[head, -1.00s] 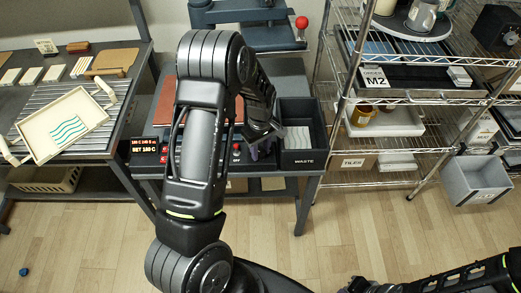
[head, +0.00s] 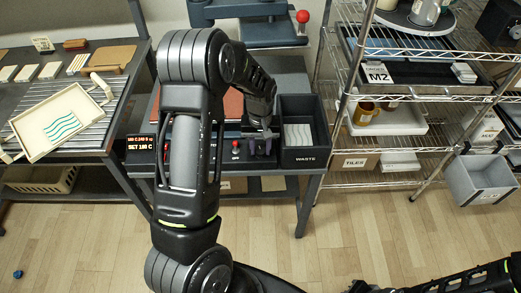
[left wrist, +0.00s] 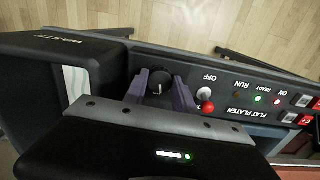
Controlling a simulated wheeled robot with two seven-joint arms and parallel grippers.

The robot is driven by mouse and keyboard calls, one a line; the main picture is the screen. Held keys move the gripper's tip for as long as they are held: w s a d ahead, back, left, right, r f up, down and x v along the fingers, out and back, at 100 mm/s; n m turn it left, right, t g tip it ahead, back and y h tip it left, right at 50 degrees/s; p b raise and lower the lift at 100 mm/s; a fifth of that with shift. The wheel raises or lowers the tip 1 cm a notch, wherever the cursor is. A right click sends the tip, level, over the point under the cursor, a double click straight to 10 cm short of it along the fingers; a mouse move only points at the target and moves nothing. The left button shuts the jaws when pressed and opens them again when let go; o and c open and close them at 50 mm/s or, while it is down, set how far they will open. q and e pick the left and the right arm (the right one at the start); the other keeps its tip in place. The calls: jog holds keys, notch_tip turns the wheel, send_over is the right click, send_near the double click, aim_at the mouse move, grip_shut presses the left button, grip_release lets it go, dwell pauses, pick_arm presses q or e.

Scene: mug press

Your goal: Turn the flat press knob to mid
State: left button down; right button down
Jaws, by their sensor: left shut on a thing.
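The flat press knob (left wrist: 160,82) is a round black dial with a white mark, on the black control panel (left wrist: 225,92) labelled FLAT PLATEN. In the left wrist view the purple fingers of my left gripper (left wrist: 166,92) stand on either side of it, shut on it. The white mark points toward the bottom of that view. In the head view my left gripper (head: 262,146) is at the panel's right end, and the knob is hidden there. My right gripper is not in view.
A switch with a red tip (left wrist: 207,106) sits close beside the knob, by the word OFF. The black WASTE bin (head: 305,155) stands just right of the gripper. A wire shelf (head: 420,95) is farther right.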

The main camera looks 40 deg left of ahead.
aim_at(260, 150)
pick_arm(q)
jog(key=shift+m+b, duration=0.45)
jog(key=shift+m, duration=0.85)
jog(key=c, duration=1)
grip_release()
notch_tip(260, 150, up, 8)
jog(key=shift+f, duration=0.1)
